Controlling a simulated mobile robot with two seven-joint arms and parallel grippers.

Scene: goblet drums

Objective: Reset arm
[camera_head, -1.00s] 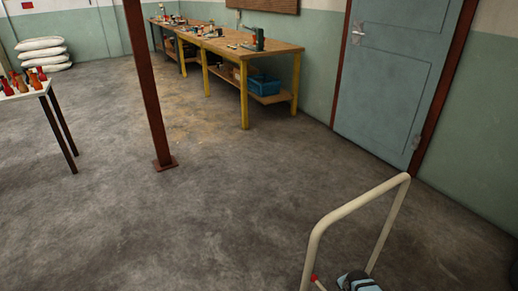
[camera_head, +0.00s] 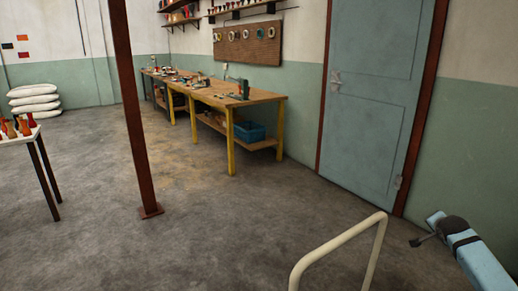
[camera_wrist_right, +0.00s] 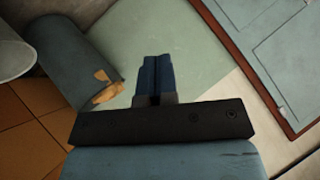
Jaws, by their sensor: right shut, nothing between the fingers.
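My right gripper (camera_head: 414,243) is at the lower right of the head view, on the end of my light-blue arm. It is raised beside the pale rail, in front of the door and green wall. In the right wrist view its two dark-blue fingers (camera_wrist_right: 155,76) are together with nothing between them. My left gripper is in neither current view. Small red and orange goblet-shaped pieces (camera_head: 14,127) stand on a white-topped table (camera_head: 18,138) at the left edge, far from my right gripper.
A pale bent-tube rail (camera_head: 335,243) stands close in front. A rust-red post (camera_head: 131,110), a long workbench (camera_head: 255,98) and a blue-grey door (camera_head: 375,90) are farther back. A grey cylinder (camera_wrist_right: 72,58) shows in the right wrist view. The middle floor is clear.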

